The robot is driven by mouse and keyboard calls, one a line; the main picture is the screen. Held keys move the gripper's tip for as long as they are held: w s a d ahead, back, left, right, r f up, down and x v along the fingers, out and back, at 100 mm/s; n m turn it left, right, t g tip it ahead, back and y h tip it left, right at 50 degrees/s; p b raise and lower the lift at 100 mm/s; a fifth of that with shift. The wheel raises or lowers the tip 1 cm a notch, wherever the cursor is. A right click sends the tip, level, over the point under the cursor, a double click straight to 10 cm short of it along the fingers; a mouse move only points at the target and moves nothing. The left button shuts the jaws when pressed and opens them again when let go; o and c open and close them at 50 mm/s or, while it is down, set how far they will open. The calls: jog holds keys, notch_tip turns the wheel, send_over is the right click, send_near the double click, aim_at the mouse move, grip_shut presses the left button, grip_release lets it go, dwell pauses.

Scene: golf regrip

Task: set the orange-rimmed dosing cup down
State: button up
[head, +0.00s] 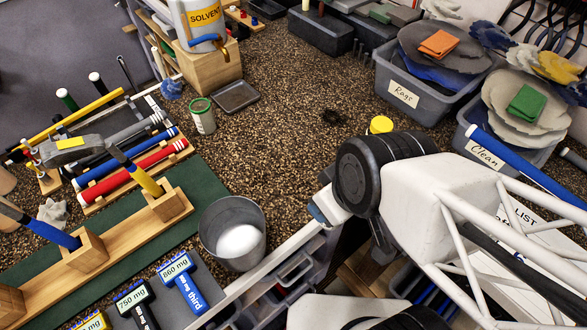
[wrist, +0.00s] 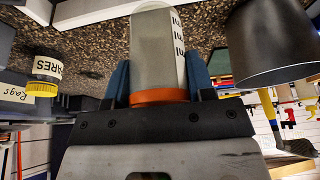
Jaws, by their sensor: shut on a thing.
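The dosing cup (wrist: 157,45) is clear and greyish, with dark graduation marks on its side and an orange rim (wrist: 159,97). In the wrist view it sits between the two blue fingers of my gripper (wrist: 159,78), which is shut on it near the rim. The rim faces the palm and the cup's far end points away from it. In the head view my gripper (head: 322,206) is right of the metal bucket, above the edge of the bench.
A grey metal bucket (head: 212,236) with something white inside stands close left; it also shows in the wrist view (wrist: 275,45). A yellow-capped jar (head: 380,125) stands behind my wrist. A green-rimmed container (head: 202,118) is farther back. The speckled bench top (head: 285,120) between is mostly clear.

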jog(key=shift+w, duration=0.1)
jog(key=shift+w+a+f, duration=0.2)
jog(key=shift+w+a, duration=1.05)
jog(key=shift+w, duration=0.9)
jog(key=shift+w+a+f, duration=0.25)
jog(key=shift+w+a, duration=1)
jog(key=shift+w, duration=0.95)
jog(key=shift+w+a+f, duration=0.2)
jog(key=shift+w+a, duration=1.05)
jog(key=shift+w, duration=0.9)
jog(key=shift+w+a+f, duration=0.1)
jog(key=shift+w+a, duration=0.1)
jog(key=shift+w, duration=0.25)
jog(key=shift+s+f, duration=0.1)
jog(key=shift+f, duration=1.65)
jog(key=shift+f, duration=0.1)
jog(key=o, duration=0.9)
jog(key=v, duration=1.2)
